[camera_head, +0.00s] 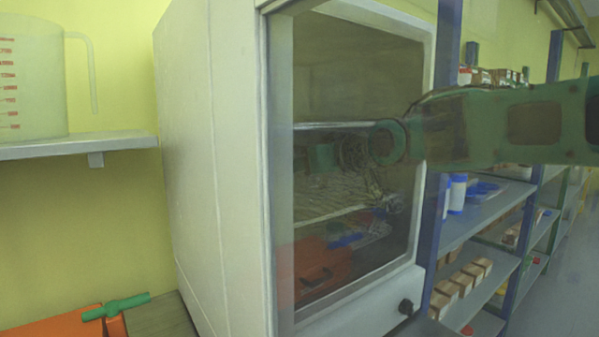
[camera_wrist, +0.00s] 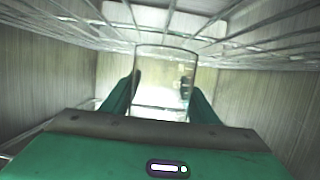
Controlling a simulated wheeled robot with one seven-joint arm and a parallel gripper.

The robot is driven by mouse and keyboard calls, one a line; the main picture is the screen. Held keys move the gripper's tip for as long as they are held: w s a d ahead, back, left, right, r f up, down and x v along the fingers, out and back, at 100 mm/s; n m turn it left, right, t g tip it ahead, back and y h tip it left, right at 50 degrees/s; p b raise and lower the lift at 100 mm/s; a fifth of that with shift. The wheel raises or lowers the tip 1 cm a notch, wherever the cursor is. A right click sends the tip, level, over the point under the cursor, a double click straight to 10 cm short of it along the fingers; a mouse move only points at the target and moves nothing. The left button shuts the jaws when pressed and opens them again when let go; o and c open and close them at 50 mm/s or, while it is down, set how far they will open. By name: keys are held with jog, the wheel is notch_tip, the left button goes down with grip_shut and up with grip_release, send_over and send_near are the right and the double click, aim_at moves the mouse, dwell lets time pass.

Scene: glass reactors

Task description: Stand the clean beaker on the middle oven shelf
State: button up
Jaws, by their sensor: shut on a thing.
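The white oven (camera_head: 215,150) stands in the middle of the head view, its dark chamber seen through a glass pane. My green arm reaches in from the right. My gripper (camera_wrist: 162,92) is inside the chamber and shut on a clear glass beaker (camera_wrist: 165,72), which looks upright between the two green fingers. The head view shows wire shelves through the glass, an upper one (camera_head: 325,126) and a lower one (camera_head: 335,215). In the wrist view a wire shelf (camera_wrist: 240,42) spans above the beaker. The beaker's base is hard to make out, and I cannot tell whether it touches a shelf.
The chamber walls (camera_wrist: 255,110) stand on both sides of my gripper. A wall shelf (camera_head: 75,146) at left holds a large graduated jug (camera_head: 30,80). A storage rack (camera_head: 490,205) with boxes and bottles stands right of the oven. An orange object (camera_head: 55,328) lies at lower left.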

jog(key=shift+w+a+f, duration=0.25)
jog(key=shift+w+a, duration=0.05)
jog(key=shift+s+d, duration=0.1)
jog(key=shift+f, duration=0.1)
jog(key=o, duration=1.1)
jog(key=v, duration=1.2)
